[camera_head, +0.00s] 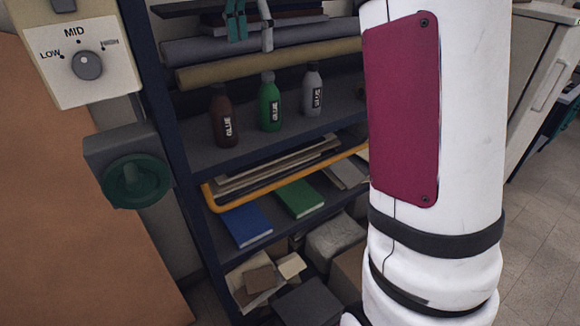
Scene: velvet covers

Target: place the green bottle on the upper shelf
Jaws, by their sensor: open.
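A large white arm link of mine with a magenta panel fills the right middle and hides the rack's right side.
Rolled material (270,60) lies behind the bottles. Below, a yellow rail (285,178) runs above a blue book (247,224) and a green book (299,199). Boxes fill the bottom. A control dial (87,65) and a green knob (137,181) stick out at left.

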